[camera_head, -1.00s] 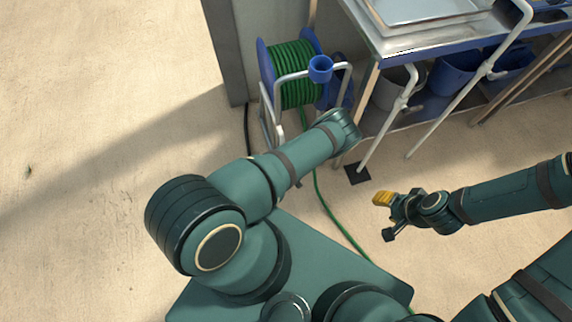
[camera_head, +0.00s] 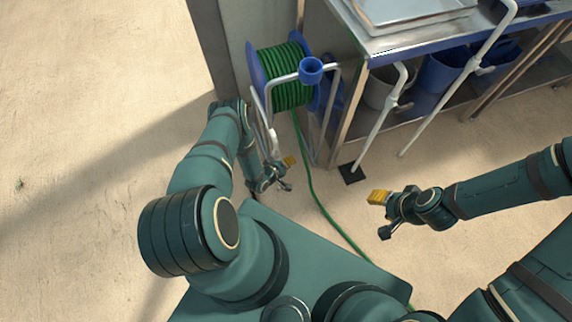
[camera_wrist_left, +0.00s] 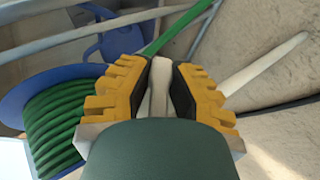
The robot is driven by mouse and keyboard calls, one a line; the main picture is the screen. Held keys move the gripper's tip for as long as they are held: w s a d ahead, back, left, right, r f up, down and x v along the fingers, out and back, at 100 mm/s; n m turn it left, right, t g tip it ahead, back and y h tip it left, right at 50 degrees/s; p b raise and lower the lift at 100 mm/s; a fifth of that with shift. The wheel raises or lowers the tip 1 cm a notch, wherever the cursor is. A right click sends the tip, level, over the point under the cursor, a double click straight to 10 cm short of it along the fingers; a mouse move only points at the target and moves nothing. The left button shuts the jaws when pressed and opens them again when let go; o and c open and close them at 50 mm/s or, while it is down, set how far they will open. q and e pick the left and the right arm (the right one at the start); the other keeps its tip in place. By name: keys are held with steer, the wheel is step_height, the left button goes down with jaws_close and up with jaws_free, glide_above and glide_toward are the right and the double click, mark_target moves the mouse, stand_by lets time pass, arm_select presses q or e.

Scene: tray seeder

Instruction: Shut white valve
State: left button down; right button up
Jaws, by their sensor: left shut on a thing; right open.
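My left gripper (camera_head: 284,172) is beside the foot of the hose reel's stand in the head view. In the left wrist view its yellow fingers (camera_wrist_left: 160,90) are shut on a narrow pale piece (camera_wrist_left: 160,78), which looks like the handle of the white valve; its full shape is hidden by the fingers. A whitish bar (camera_wrist_left: 270,62) runs up to the right from behind the right finger. In the head view the valve cannot be made out clearly. My right gripper (camera_head: 380,213) is open and empty over the bare floor at the right.
A metal bench (camera_head: 400,42) with white pipes (camera_head: 385,115) and buckets is behind. Green hose crosses the floor. The left floor is clear.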

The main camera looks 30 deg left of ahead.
arm_select(q)
steer(key=t, duration=0.1)
steer(key=t+h, duration=0.1)
steer(key=r+n+t, duration=0.1)
steer(key=shift+w+d+r+h, duration=0.1)
steer(key=shift+w+d+h, duration=0.15)
steer(key=shift+h, duration=0.15)
steer(key=shift+w+d+r+n+t+h, duration=0.1)
steer(key=shift+r+n+t+h, duration=0.25)
steer(key=shift+t, duration=0.4)
steer(key=shift+r+n+t+h, duration=0.25)
steer(key=shift+r+t, duration=0.05)
steer(key=shift+t, duration=0.45)
steer(key=shift+r, duration=0.1)
steer(key=c, duration=0.9)
jaws_free()
steer(key=shift+d, duration=0.1)
steer(key=shift+o, duration=0.2)
